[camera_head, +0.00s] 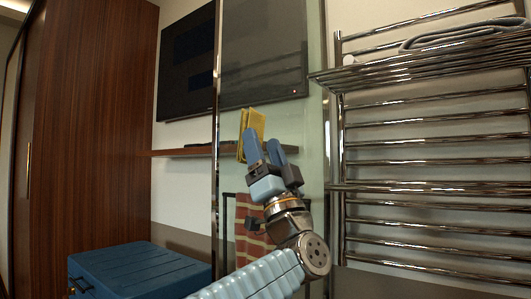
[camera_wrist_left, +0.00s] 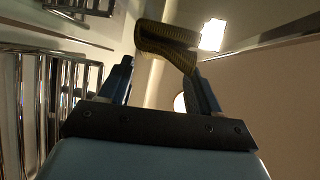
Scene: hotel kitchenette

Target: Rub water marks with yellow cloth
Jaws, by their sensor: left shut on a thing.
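My left gripper (camera_head: 262,144) is raised in front of the glass panel (camera_head: 275,75) and shut on the yellow cloth (camera_head: 252,124). The cloth is folded and sticks up beyond the fingertips. In the left wrist view, the cloth (camera_wrist_left: 166,41) shows at the far end of the fingers (camera_wrist_left: 160,72). I cannot tell whether the cloth touches the glass. I cannot make out water marks on the panel. My right gripper is not in view.
A chrome towel rack (camera_head: 430,188) with a folded grey towel (camera_head: 465,35) stands right of the panel. A striped towel (camera_head: 251,222) hangs low behind my arm. A blue case (camera_head: 140,268) is at lower left. A dark screen (camera_head: 188,60) is on the wall.

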